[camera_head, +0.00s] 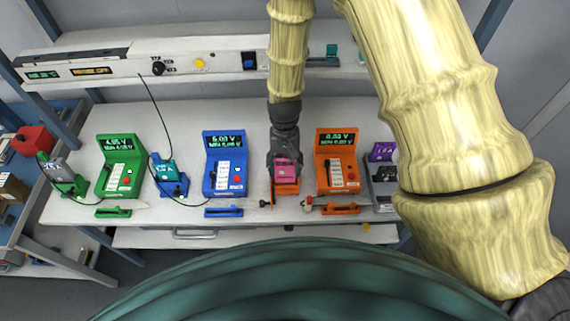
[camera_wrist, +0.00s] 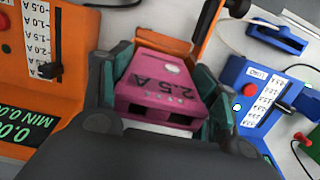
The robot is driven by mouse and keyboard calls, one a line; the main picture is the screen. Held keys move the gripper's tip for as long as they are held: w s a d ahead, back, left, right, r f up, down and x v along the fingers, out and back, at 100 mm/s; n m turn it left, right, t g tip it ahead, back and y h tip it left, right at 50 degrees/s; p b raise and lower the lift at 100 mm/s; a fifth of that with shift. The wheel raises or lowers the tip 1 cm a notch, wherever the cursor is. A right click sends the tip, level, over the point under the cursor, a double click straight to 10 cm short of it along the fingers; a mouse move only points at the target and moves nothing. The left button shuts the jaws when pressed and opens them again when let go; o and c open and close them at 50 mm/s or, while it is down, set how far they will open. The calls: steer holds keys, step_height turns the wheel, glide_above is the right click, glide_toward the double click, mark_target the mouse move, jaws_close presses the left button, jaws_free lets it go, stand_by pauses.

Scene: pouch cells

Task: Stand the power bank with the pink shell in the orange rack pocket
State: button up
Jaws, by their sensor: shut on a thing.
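The pink power bank (camera_head: 286,172) is between the fingers of my gripper (camera_head: 285,160), low over the bench. The orange rack pocket (camera_head: 286,188) is directly below the pink power bank in the head view. In the wrist view an orange part (camera_wrist: 207,22) shows behind the bank. My gripper hides much of the pocket, so I cannot tell how deep the bank sits.
An orange meter (camera_head: 336,150) stands close right of my gripper, a blue meter (camera_head: 224,150) to the left. A green meter (camera_head: 120,150) is further left. A teal cell (camera_head: 166,172) and a purple cell (camera_head: 382,152) stand in other holders. Small trays line the bench front.

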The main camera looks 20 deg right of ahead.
steer(key=shift+f, duration=0.4)
steer(key=o, duration=1.1)
steer(key=shift+w+d+r, duration=0.1)
steer(key=shift+w+r, duration=0.15)
steer(key=shift+r, duration=1.7)
steer(key=shift+w+d+r, duration=0.1)
steer(key=shift+w+r, duration=0.2)
steer(key=shift+r, duration=1.7)
steer(key=shift+w+d+r, duration=0.1)
steer(key=shift+w+r, duration=0.15)
steer(key=shift+r, duration=1.7)
